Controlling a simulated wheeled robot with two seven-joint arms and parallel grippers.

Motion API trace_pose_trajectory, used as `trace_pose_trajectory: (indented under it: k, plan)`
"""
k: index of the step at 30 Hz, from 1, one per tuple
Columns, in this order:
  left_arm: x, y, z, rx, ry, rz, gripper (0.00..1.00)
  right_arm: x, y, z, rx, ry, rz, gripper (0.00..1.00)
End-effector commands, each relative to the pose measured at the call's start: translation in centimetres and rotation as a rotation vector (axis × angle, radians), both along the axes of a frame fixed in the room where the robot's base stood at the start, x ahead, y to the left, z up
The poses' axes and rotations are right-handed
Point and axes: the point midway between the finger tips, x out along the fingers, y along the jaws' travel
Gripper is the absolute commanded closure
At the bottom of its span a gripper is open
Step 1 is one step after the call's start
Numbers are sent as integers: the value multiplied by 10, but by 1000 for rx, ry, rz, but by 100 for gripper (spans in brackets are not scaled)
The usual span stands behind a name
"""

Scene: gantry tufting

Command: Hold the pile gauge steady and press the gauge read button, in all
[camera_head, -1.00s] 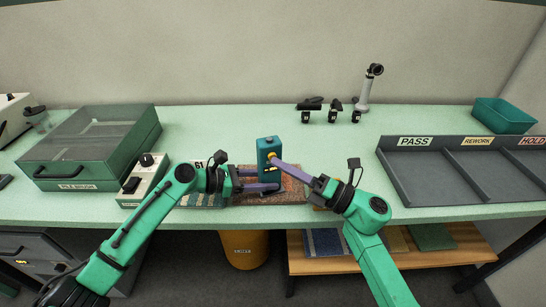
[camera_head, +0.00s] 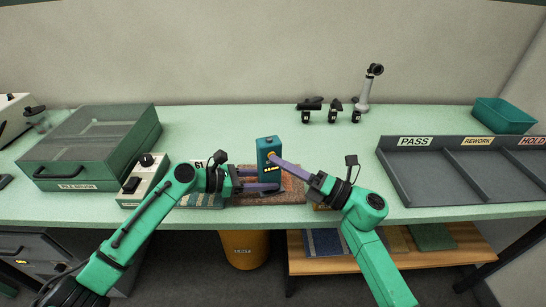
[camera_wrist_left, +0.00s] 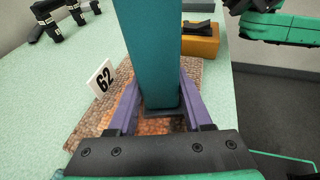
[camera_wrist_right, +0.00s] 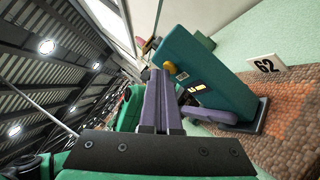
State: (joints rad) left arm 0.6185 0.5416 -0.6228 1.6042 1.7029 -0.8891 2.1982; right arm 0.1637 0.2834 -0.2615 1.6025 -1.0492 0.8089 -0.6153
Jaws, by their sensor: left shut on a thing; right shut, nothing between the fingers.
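The pile gauge (camera_head: 267,148) is a teal upright box with a dark foot, standing on a brown carpet sample (camera_head: 292,187). My left gripper (camera_head: 272,181) is shut on its lower part, one finger on each side, as the left wrist view shows (camera_wrist_left: 160,80). The round yellow gauge read button (camera_wrist_right: 170,68) is on the gauge's front, above a small lit display (camera_head: 271,168) too small to read surely. My right gripper (camera_head: 276,157) is shut and empty, its fingertips (camera_wrist_right: 158,72) right at the button; I cannot tell whether they touch it.
A control box (camera_head: 145,180) and a lidded green case (camera_head: 95,145) are on the left. A grey sorting tray (camera_head: 440,165) is on the right.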

Motion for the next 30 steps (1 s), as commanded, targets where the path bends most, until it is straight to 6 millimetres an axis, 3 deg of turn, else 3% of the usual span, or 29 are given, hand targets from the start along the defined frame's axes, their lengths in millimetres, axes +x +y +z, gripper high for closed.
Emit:
trace_pose_trajectory:
  k: [8,30]
  plan:
    - [-1,-1,1,0,-2,-4,81,-1,-1,0,0,0,-1,100]
    - [0,0,1,-1,-1,-1,81,-28,-9,-1,0,1,0,100]
